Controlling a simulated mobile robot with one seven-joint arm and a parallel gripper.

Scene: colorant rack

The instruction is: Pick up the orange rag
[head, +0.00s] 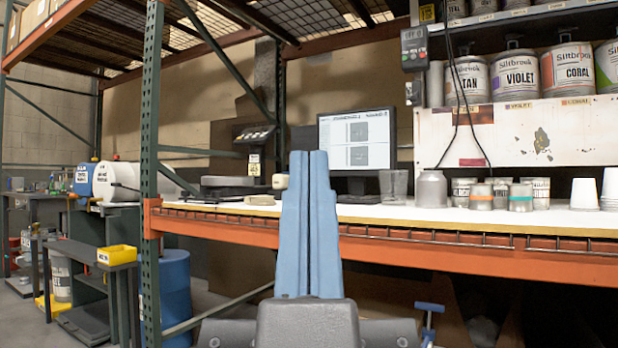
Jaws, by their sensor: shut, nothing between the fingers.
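My gripper (309,156) is in the middle of the head view, its two blue fingers pointing up and pressed together with nothing between them. It shows in front of the workbench's orange front beam and white top. I cannot make out an orange rag anywhere in this view. My fingers hide part of the bench top and part of the area left of the monitor.
The white bench top (400,213) holds a monitor (357,145), a grey bottle (431,189), small cans and white cups (584,193). Large paint cans stand on the shelf above. A green rack post (151,110) and blue drum (170,300) are at left.

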